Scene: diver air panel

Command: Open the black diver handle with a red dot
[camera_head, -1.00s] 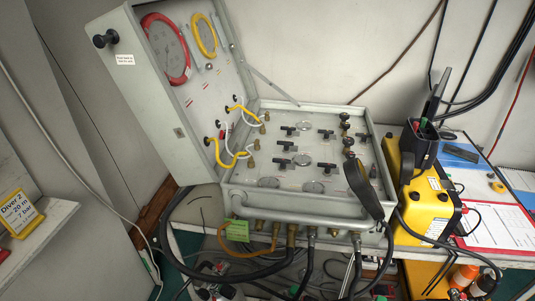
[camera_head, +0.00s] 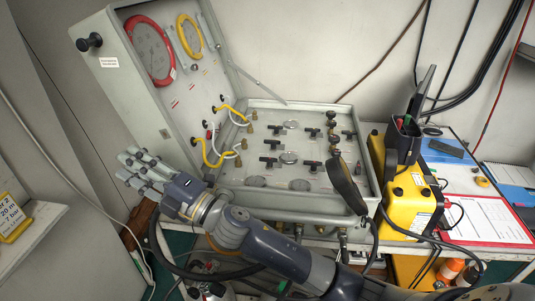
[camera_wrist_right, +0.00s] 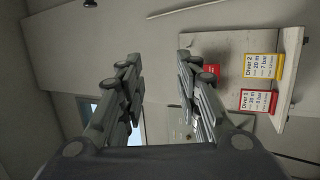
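The open grey air panel box (camera_head: 300,207) holds several black T-shaped handles, such as one at the lower left (camera_head: 268,161), one above it (camera_head: 272,143) and one at the top middle (camera_head: 312,132). I cannot make out a red dot on any handle. My right gripper (camera_head: 133,168) is left of the box, in front of its raised lid, apart from the handles. In the right wrist view its two fingers (camera_wrist_right: 157,62) are spread with nothing between them. My right forearm crosses below the box's front and hides part of its hoses. My left gripper is not in view.
The raised lid (camera_head: 113,88) stands at the box's left, with yellow and white hoses (camera_head: 215,158) between. A black mirror-like paddle (camera_head: 346,186) rises over the box's right front. A yellow case (camera_head: 410,205) stands right. Diver signs (camera_wrist_right: 262,67) show on a shelf.

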